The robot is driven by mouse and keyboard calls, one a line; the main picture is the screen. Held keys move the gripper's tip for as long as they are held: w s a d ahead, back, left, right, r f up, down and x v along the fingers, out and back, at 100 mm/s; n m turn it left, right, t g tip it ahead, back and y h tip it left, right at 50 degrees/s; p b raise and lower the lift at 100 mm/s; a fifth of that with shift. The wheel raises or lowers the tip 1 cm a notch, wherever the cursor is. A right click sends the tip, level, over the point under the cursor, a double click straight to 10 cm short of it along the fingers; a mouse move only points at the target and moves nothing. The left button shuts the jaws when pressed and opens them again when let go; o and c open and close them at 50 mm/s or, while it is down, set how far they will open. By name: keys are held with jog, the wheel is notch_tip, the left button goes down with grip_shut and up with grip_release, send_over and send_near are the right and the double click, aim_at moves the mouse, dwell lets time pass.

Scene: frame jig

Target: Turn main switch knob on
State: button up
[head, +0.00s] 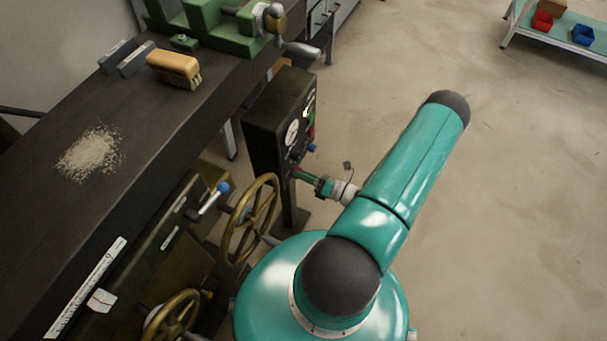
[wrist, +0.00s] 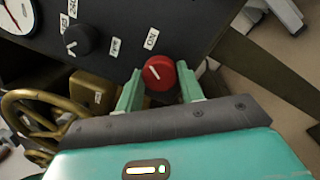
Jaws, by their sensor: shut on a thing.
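The main switch knob (wrist: 158,73) is round and red with a white pointer line, and sits on the dark panel (wrist: 180,25). An ON label (wrist: 151,40) is just above it, and the pointer line slants up and left. A small label (wrist: 201,68), too oblique to read, lies to its right. My gripper (wrist: 160,84) has one green finger on each side of the knob and is shut on it. In the head view my gripper (head: 303,176) reaches the lower front of the dark control box (head: 270,120); the knob is hard to make out there.
A black knob (wrist: 78,41) and a white dial (wrist: 18,14) are on the same panel. A brass handwheel (head: 250,220) stands close left of my arm. The workbench (head: 150,110) carries a brush (head: 174,66) and shavings (head: 90,153).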

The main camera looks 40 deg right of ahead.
jog(key=shift+m, duration=1.2)
jog(key=o, duration=1)
jog(key=v, duration=1.4)
jog(key=shift+a+r, duration=0.1)
jog(key=shift+a, duration=0.15)
jog(key=shift+s, duration=0.15)
